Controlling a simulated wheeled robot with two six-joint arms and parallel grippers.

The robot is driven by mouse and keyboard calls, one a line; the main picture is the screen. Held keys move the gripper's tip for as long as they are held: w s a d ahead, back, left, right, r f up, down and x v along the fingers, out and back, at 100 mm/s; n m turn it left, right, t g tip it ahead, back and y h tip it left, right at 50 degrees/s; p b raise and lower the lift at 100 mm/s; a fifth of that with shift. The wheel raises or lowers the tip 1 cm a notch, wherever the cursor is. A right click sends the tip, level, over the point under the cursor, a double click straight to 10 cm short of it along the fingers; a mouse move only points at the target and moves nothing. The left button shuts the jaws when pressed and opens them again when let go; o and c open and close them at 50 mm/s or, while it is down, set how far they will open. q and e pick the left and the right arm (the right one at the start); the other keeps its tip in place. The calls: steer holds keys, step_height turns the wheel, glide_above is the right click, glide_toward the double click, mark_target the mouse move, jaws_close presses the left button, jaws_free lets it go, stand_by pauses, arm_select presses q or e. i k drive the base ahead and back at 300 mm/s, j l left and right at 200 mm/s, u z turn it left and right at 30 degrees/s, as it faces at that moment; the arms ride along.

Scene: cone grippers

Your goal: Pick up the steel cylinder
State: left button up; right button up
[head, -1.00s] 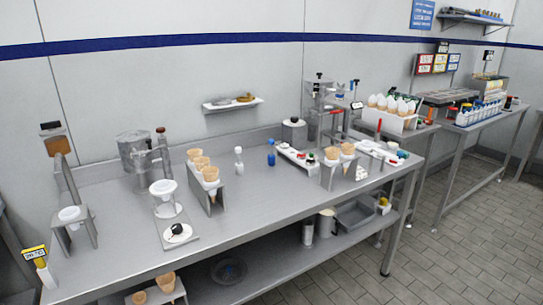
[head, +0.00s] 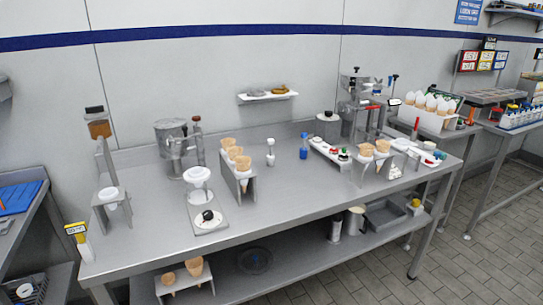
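A slim grey steel cylinder (head: 335,231) stands upright on the lower shelf of the steel table, toward its right side. A cream jug (head: 354,221) stands just to its right. A wider steel canister with a dark knob (head: 327,127) stands at the back of the tabletop, and a large steel pot (head: 172,146) is mounted at the back left. I cannot tell for certain which of these the task names. Neither of my grippers shows in the head view.
The steel table (head: 285,200) has clear room at its front middle. Cone holders (head: 245,183) and a white tray (head: 325,150) stand on it. A dark round plate (head: 254,261) and a grey bin (head: 384,214) are on the lower shelf. Tiled floor (head: 450,270) lies open at the right.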

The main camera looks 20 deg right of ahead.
mark_target(334, 238)
steer(key=z, duration=1.3)
steer(key=i+l+u, duration=0.1)
steer(key=i+l, duration=0.2)
steer(key=i+l+u, duration=0.1)
steer(key=i+l, duration=0.25)
steer(key=i+l+u, duration=0.1)
steer(key=i+l, duration=0.15)
steer(key=l, duration=0.2)
steer(key=i+l+u, duration=0.15)
steer(key=i+l, duration=0.15)
steer(key=l, duration=0.15)
